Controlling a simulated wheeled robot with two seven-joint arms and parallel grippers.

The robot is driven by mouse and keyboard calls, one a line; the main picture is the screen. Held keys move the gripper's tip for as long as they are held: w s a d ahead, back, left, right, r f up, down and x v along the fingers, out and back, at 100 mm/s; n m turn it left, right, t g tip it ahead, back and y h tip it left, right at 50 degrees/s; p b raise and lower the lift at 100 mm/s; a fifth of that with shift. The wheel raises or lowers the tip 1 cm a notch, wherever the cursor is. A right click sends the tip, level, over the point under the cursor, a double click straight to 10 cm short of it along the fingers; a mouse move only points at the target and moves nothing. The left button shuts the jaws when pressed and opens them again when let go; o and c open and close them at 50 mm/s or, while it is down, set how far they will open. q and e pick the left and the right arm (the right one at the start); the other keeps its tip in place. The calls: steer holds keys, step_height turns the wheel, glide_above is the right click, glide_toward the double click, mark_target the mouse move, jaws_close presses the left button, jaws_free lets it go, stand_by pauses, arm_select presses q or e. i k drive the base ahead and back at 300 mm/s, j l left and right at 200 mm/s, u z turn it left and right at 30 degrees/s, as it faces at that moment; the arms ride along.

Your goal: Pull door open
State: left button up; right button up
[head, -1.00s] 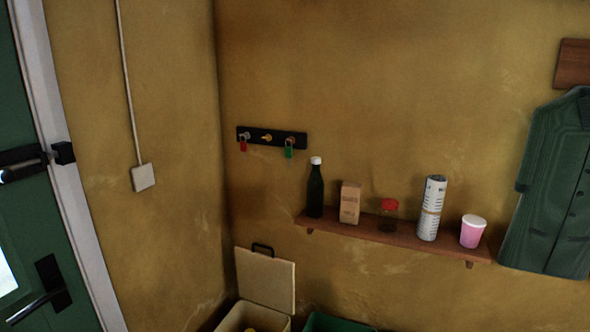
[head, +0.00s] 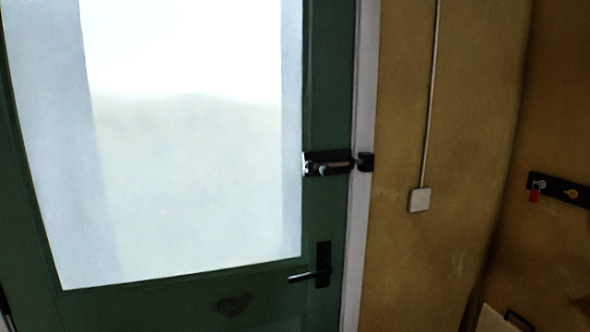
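The green door (head: 185,300) with a large bright glass pane (head: 190,150) fills the left and middle of the head view. It looks closed against its white frame (head: 362,120). A black lever handle (head: 322,268) sits on the door's right side, its lever pointing left and roughly level. Above it is a dark slide bolt (head: 328,164), with its catch (head: 366,162) on the frame. Whether the bolt sits in the catch is hard to tell. Neither gripper is in view.
A yellow-brown wall stands right of the door, with a white switch box (head: 419,200) and a cable running up from it. A key rack (head: 560,189) with a red tag hangs at the right edge. A pale lid (head: 493,320) shows at the bottom right.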

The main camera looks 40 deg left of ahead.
mark_target(259, 297)
steer(key=u, duration=0.95)
